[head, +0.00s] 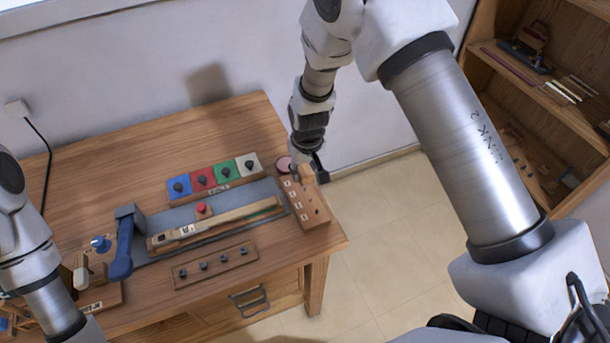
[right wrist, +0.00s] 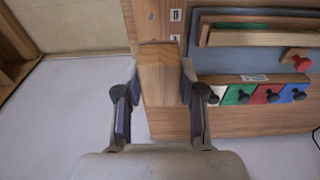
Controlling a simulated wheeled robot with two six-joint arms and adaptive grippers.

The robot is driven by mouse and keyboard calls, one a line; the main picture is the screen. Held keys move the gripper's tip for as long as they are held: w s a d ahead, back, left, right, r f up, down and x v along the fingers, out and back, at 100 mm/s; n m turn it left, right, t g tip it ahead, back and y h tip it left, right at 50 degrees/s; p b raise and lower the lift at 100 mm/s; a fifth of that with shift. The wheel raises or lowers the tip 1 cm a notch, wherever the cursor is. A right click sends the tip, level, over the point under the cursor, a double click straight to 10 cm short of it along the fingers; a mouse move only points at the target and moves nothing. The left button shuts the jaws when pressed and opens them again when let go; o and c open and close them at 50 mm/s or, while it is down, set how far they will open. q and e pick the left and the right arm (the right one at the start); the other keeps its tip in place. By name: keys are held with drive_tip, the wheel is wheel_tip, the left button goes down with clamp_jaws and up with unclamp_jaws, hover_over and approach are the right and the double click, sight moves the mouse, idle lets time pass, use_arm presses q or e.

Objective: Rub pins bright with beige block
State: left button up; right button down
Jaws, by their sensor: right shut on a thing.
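My right gripper (head: 304,170) is at the table's right end, shut on a beige wooden block (right wrist: 160,75). In the right wrist view the block sits between the two fingers (right wrist: 160,100); in the head view it shows as a small pale piece (head: 307,175). The block is over or at the far end of a wooden board with white labels (head: 307,206); I cannot tell whether it touches the board. A wooden rail (head: 215,264) at the front holds several dark pins. How bright they are is too small to tell.
A long wooden key (head: 218,224) lies on a blue-grey mat (head: 240,200), with a red knob (head: 203,209) behind it. Blue, red, green and white knobbed pads (head: 213,176) stand behind. A blue-handled tool (head: 123,245) lies left. A shelf (head: 545,90) stands right.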

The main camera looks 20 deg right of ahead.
sight(312, 182)
drive_tip(key=s+d+p, duration=0.1)
drive_tip(key=s+p, duration=0.1)
drive_tip(key=p, duration=0.1)
drive_tip(key=shift+d, duration=0.2)
drive_tip(key=shift+s+a+f+b, duration=0.1)
drive_tip(key=shift+f+b, duration=0.45)
drive_tip(key=shift+f, duration=0.15)
drive_tip(key=f+b, duration=0.2)
drive_tip(key=f, duration=0.1)
drive_tip(key=shift+w, duration=0.2)
use_arm(q)
wheel_tip(312, 182, up, 2)
drive_tip(key=shift+r, duration=0.1)
use_arm(e)
drive_tip(key=shift+s, duration=0.1)
use_arm(q)
drive_tip(key=shift+s, duration=0.1)
